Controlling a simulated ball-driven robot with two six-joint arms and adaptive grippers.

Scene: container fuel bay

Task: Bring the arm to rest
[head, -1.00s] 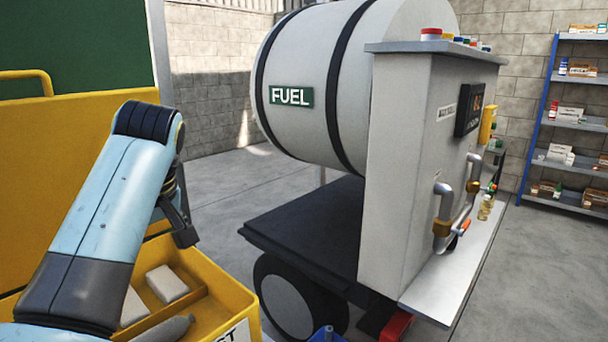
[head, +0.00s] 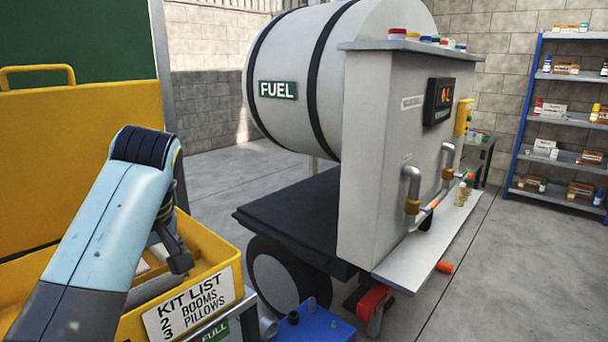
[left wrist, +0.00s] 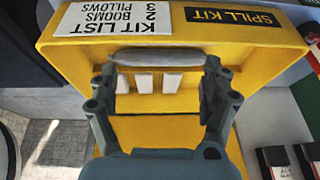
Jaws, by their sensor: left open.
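My left arm comes in from the left in the head view, and my left gripper (head: 175,258) hangs over the yellow spill kit bin (head: 215,295). In the left wrist view my left gripper (left wrist: 157,78) is open, its two dark fingers spread wide with nothing held between them. A grey boom (left wrist: 155,57) lies across the bin beyond the fingers, with several white pillows (left wrist: 144,83) beside it. The arm hides much of the bin's inside in the head view. My right gripper is not in view.
A fuel tank (head: 310,70) on a dark wheeled trailer (head: 285,215) stands right of the bin, with a grey pump cabinet (head: 375,170). A blue box (head: 315,325) is on the floor between them. A shelf (head: 565,115) stands at the far right. Open floor lies at lower right.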

